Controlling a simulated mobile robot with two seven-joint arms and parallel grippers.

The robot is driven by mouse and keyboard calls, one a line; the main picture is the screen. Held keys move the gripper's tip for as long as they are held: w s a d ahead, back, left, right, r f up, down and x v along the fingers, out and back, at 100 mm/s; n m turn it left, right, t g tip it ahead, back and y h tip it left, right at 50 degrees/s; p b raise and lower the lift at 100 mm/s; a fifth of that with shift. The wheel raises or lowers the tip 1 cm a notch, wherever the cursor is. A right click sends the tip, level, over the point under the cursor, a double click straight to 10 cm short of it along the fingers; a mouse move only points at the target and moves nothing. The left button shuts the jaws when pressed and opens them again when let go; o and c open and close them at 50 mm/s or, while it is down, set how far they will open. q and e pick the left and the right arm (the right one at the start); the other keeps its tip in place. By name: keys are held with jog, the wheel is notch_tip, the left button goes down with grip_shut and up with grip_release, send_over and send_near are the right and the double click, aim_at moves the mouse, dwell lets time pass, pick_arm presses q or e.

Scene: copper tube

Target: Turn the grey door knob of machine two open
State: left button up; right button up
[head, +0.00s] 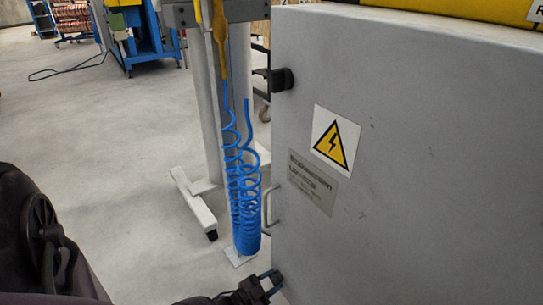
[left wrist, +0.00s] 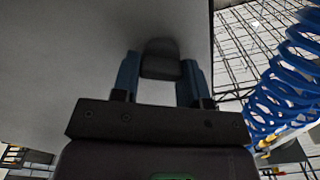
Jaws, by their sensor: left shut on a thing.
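The grey cabinet door (head: 420,160) of the machine fills the right of the head view. It bears a yellow lightning warning sign and a grey label plate. My left gripper (head: 268,284) is at the door's lower left edge, at the bottom of the head view. In the left wrist view a dark grey knob (left wrist: 161,62) sits between its two blue fingers, and the gripper is shut on it. The knob stands against the grey door face. A second dark knob (head: 282,80) is at the door's upper left edge. My right gripper is in neither view.
A metal pull handle (head: 269,206) is on the door's left edge, above my left gripper. A coiled blue hose (head: 242,180) hangs by a grey post just left of the door; it also shows in the left wrist view (left wrist: 290,75). Open floor lies further left.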

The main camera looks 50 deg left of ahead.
pick_arm(q)
jog(key=m, duration=0.6)
jog(key=shift+f+m, duration=0.1)
jog(key=shift+m, duration=0.2)
jog(key=m, duration=0.5)
jog(key=shift+m, duration=0.3)
jog(key=o, duration=0.9)
jog(key=shift+s, duration=0.1)
jog(key=shift+s, duration=0.35)
jog(key=s, duration=0.3)
jog(key=s+p, duration=0.1)
jog(key=s, duration=0.6)
jog(key=shift+a+p, duration=0.3)
jog(key=shift+a, duration=0.05)
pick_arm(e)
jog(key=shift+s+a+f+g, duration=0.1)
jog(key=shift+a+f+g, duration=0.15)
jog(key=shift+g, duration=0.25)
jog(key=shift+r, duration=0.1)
